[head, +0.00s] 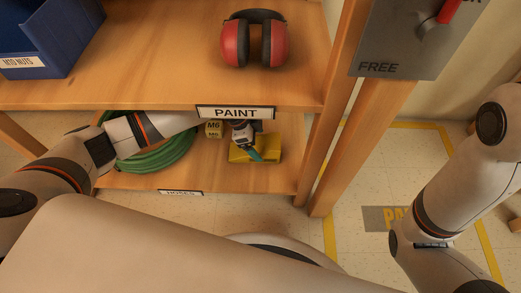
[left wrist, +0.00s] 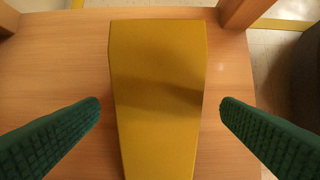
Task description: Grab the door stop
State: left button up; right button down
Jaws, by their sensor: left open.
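The door stop is a yellow wedge (head: 268,142) lying on the lower wooden shelf, under the PAINT label. In the left wrist view the door stop (left wrist: 157,75) fills the middle, with its far end toward the top and its near end cut off by the lower edge. My left gripper (left wrist: 160,108) is open, with one green finger on each side of the wedge and a visible gap on both sides. In the head view my left gripper (head: 250,148) reaches in under the upper shelf and partly hides the wedge. My right gripper is out of view.
The upper shelf (head: 160,75) overhangs, holding red ear muffs (head: 236,43) and a blue bin (head: 62,42). A wooden post (head: 312,165) stands to the right.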

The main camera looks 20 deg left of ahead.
aim_at(257, 145)
pick_arm(q)
jog(key=b+x, duration=0.4)
jog(key=x, duration=0.1)
jog(key=shift+a+f, duration=0.15)
jog(key=shift+a, duration=0.2)
jog(key=shift+r, duration=0.2)
jog(key=c, duration=1.4)
